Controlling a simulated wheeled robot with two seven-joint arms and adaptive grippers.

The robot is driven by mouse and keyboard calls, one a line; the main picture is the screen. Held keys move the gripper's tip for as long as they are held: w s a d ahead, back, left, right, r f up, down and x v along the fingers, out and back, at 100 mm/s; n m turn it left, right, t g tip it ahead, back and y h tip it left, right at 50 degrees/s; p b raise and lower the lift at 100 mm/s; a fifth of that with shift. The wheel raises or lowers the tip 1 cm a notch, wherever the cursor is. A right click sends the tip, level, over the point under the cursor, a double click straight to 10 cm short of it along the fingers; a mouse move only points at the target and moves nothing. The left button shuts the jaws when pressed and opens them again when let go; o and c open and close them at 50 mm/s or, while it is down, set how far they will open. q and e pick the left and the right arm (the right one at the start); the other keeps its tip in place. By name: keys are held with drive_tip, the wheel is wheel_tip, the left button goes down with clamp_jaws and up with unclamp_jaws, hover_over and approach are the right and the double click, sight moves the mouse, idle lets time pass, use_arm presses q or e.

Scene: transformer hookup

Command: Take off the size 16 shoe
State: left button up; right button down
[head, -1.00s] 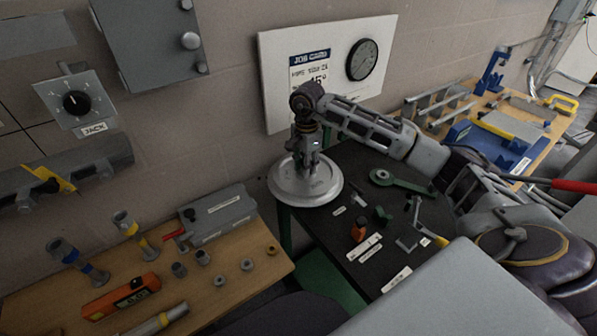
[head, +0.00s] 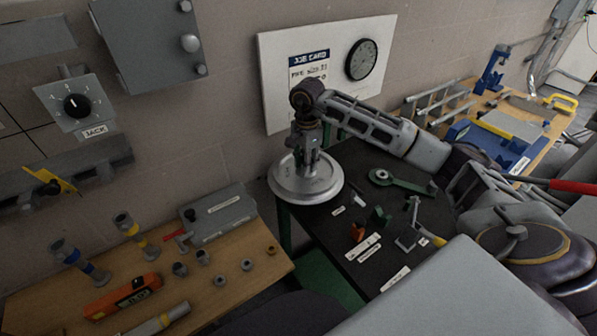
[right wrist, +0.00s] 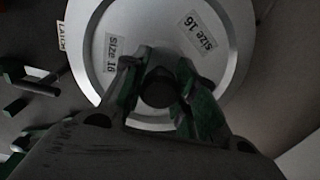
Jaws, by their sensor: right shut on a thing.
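The size 16 shoe is a round silver disc (head: 291,188) at the back left corner of the dark table. In the right wrist view the disc (right wrist: 213,88) carries two labels reading "Size 16". My right gripper (head: 307,160) points straight down over the disc. It is shut on the shoe's central post (right wrist: 158,88), with one finger on each side in the right wrist view. The disc looks level; I cannot tell whether it touches the table. My left gripper is not in view.
The dark table (head: 345,255) holds a green wrench-like tool (head: 402,183), an orange piece (head: 357,232) and several labels. A wooden bench (head: 235,290) with fittings stands at left. The job card board (head: 330,95) is close behind my right gripper.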

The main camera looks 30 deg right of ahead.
drive_tip(key=shift+r, duration=0.15)
drive_tip(key=c, duration=1.1)
unclamp_jaws()
drive_tip(key=shift+o, duration=0.2)
drive_tip(key=shift+r+p, duration=1.45)
drive_tip(key=shift+r, duration=1)
drive_tip(key=shift+r, duration=0.15)
wheel_tip(320, 180, up, 12)
drive_tip(key=shift+f, duration=0.2)
